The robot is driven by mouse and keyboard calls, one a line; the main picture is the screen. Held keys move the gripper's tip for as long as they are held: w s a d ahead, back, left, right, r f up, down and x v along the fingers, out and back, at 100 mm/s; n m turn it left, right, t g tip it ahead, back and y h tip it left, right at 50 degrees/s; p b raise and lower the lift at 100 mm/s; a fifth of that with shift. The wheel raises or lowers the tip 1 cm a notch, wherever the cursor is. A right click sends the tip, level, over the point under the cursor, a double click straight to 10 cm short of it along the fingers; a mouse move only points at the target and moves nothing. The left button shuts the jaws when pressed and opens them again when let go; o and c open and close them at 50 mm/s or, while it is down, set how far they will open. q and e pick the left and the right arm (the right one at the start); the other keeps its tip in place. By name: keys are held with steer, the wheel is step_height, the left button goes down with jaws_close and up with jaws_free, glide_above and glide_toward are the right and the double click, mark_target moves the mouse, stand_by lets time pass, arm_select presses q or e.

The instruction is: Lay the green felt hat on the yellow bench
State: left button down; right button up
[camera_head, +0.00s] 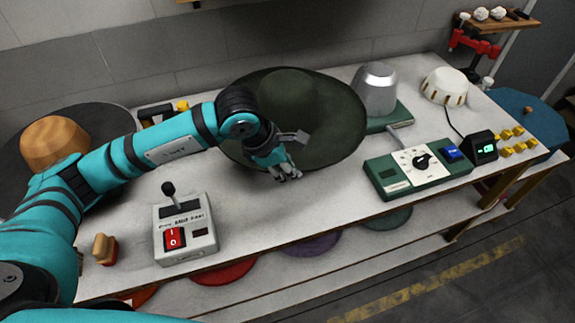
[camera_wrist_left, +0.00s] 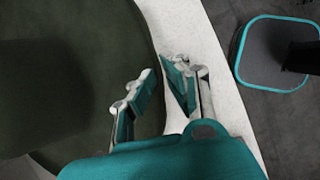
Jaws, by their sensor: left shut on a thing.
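The green felt hat (camera_head: 335,115) has a wide dark brim and a round crown, and sits crown up at the back middle of a long pale-topped table (camera_head: 235,225). I cannot tell whether its brim touches the top. My left gripper (camera_head: 283,168) is shut on the near edge of the brim. In the left wrist view the hat (camera_wrist_left: 85,75) fills the left side and the left gripper (camera_wrist_left: 165,82) straddles the brim's edge. No yellow-topped bench shows; the table has ochre legs (camera_head: 462,222). My right gripper is not in view.
A grey control box with lever (camera_head: 187,225) stands front left. A green control unit (camera_head: 417,168) and a metal dome on a green base (camera_head: 376,90) stand right of the hat. A dark hat with wooden block (camera_head: 55,142) lies left. A white dome (camera_head: 444,87) is back right.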

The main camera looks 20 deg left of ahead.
arm_select(q)
steer(key=shift+f+b, duration=0.3)
steer(key=shift+f, duration=0.35)
steer(key=shift+f+b, duration=0.65)
steer(key=shift+f, duration=0.75)
steer(key=shift+f+b, duration=0.75)
steer(key=shift+f, duration=0.9)
step_height(320, 180, down, 4)
steer(key=b, duration=0.4)
steer(key=shift+r, duration=0.25)
steer(key=shift+f, duration=0.15)
steer(key=shift+f+b, duration=0.6)
steer(key=shift+b, duration=0.3)
